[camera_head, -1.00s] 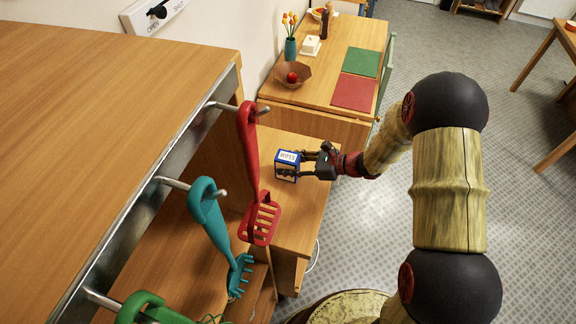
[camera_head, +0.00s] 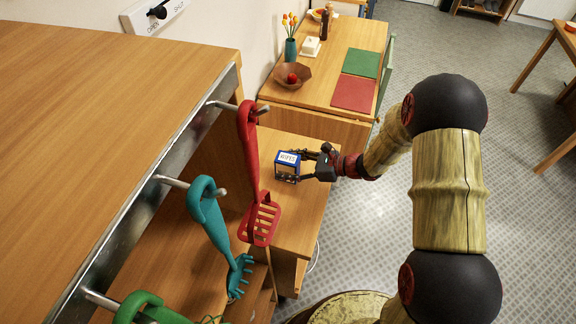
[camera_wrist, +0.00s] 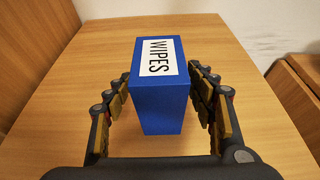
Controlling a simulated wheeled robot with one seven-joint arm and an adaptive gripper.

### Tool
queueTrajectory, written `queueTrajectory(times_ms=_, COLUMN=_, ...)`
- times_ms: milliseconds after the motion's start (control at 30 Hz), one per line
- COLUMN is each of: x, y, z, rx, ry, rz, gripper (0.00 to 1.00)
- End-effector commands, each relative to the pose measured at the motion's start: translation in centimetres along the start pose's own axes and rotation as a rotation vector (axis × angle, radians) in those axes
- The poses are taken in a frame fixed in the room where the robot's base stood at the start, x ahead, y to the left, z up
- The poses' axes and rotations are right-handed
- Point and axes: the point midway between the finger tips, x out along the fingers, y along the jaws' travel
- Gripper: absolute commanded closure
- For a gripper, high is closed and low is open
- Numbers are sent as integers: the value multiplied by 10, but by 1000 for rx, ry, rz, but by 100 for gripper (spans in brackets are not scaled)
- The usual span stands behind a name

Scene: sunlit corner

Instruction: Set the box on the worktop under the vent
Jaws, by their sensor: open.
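The box is blue with a white label reading WIPES; in the wrist view the box (camera_wrist: 162,108) stands upright on the wooden worktop (camera_wrist: 222,45). In the head view the box (camera_head: 287,167) is on the lower worktop (camera_head: 300,215), near the middle of the picture. My gripper (camera_head: 304,166) is open, with its fingers on either side of the box. In the wrist view my gripper (camera_wrist: 164,105) shows a gap between the fingers and the box on both sides. The box's underside is hidden.
Red (camera_head: 262,215), teal (camera_head: 222,235) and green utensils (camera_head: 147,310) hang from a metal rail at left. A table behind holds a brown bowl (camera_head: 292,74) with a red fruit, a vase (camera_head: 291,49) and mats. Bare worktop lies in front of the box.

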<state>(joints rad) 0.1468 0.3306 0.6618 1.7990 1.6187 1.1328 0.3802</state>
Motion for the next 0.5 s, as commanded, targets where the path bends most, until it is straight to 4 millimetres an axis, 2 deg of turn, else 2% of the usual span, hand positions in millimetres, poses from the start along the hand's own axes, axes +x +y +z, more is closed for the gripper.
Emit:
queueTrajectory(times_ms=167, x=-10, y=-1, z=3, rx=1, ry=0, rz=-2, gripper=44)
queueTrajectory(times_ms=500, x=-78, y=-1, z=3, rx=1, ry=0, rz=-4, gripper=44)
